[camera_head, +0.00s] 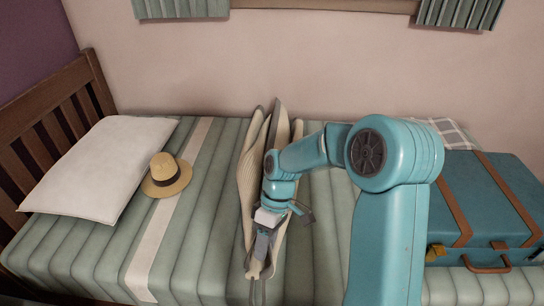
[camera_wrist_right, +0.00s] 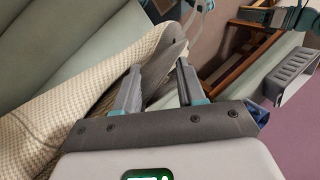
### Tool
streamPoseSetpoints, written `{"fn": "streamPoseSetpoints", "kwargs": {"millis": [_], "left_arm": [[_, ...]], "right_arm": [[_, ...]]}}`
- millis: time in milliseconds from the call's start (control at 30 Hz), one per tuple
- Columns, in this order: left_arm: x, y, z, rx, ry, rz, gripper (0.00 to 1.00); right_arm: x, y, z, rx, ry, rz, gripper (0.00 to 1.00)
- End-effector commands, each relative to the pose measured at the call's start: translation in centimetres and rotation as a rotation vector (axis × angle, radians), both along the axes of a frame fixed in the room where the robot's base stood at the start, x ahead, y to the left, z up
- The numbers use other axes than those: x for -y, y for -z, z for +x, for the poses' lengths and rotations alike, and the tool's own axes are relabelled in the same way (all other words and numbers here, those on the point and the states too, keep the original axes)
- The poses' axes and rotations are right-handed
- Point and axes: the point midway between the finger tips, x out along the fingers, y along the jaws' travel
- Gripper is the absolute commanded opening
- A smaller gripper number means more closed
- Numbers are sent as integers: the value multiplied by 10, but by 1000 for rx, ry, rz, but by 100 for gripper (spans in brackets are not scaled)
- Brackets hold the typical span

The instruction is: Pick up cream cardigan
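The cream cardigan (camera_head: 250,165) is ribbed knit with grey edging. It lies in a long, narrow, folded shape across the middle of the striped bed, partly hidden by my right arm. My right gripper (camera_head: 280,228) is at the cardigan's near part, with its fingers spread. In the right wrist view, the two fingers (camera_wrist_right: 158,88) stand apart, and cardigan cloth (camera_wrist_right: 65,110) with a grey edge shows behind and between them. I cannot tell whether the fingers touch it. My left gripper is not seen in the head view.
A straw hat (camera_head: 168,174) and a white pillow (camera_head: 102,165) lie on the bed (camera_head: 200,240) to the left. A teal suitcase (camera_head: 500,205) with brown straps is at the right. A wooden headboard (camera_head: 45,135) closes the left end. Bare bed shows between hat and cardigan.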

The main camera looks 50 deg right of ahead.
Motion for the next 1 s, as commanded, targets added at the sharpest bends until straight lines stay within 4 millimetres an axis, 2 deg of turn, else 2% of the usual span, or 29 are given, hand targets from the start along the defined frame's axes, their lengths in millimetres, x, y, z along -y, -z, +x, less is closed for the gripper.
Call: {"fn": "streamPoseSetpoints", "kwargs": {"millis": [100, 300, 333, 433, 467, 1000], "left_arm": [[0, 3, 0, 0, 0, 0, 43], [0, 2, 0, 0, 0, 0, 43], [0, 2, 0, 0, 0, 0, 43], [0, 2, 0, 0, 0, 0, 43], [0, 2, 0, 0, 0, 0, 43], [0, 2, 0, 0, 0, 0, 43]], "right_arm": [[-4, 9, 0, -1, 0, 1, 39], [-5, 9, 0, 0, 1, 0, 39], [-4, 9, 0, 0, 1, 0, 36], [-4, 9, 0, 0, 1, 0, 4], [-4, 9, 0, 0, 1, 0, 0], [-4, 9, 0, 2, 2, -2, 0]]}}
